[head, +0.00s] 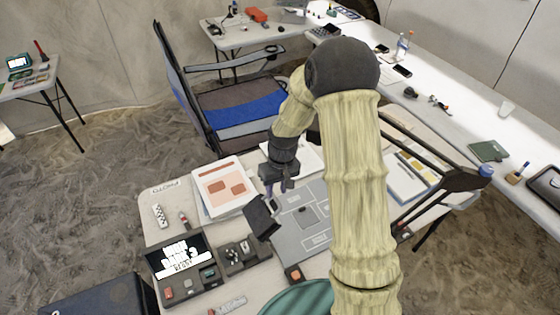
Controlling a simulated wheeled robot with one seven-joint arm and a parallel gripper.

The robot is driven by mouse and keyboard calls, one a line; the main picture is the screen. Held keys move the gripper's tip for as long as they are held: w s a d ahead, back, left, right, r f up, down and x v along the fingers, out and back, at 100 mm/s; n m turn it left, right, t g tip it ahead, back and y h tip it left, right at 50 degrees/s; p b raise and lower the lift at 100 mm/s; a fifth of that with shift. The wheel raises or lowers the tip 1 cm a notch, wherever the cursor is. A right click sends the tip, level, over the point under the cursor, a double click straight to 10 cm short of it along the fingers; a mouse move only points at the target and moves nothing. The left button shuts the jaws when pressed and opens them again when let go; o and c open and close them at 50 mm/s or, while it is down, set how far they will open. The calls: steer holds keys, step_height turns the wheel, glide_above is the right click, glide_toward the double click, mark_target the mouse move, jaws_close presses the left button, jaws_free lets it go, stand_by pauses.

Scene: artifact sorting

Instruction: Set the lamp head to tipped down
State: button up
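A jointed dark lamp arm (425,150) reaches from a blue-tipped joint (486,171) at the right, and passes behind my arm. A tilted black box-shaped piece (262,215) stands above the table left of my arm; it looks like the lamp head, but its link to the lamp arm is hidden. My gripper (279,188) points down just above and beside this black piece. Its fingers are small and dark; I cannot tell whether they touch it or how far apart they are.
A folding chair (235,105) stands behind. A long white table (450,125) lies to the right.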

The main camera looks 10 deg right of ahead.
step_height(320, 180, up, 16)
steer(key=d+b, duration=0.1)
steer(key=b, duration=0.1)
steer(key=shift+w+d+f+b, duration=0.2)
steer(key=shift+d+b, duration=0.15)
steer(key=shift+b, duration=0.05)
steer(key=shift+s+f, duration=0.1)
steer(key=shift+s, duration=0.1)
steer(key=c, duration=0.6)
steer(key=shift+s+d+f, duration=0.15)
steer(key=shift+s, duration=0.15)
jaws_close()
steer(key=s+d+f+m+t, duration=0.1)
steer(key=s+d+f, duration=0.1)
steer(key=s, duration=0.5)
steer(key=s+d+f+m+t+h, duration=0.1)
steer(key=s+f+m+t, duration=0.1)
steer(key=s, duration=0.6)
steer(key=shift+d+f, duration=0.35)
steer(key=shift+f, duration=0.1)
steer(key=shift+d, duration=0.1)
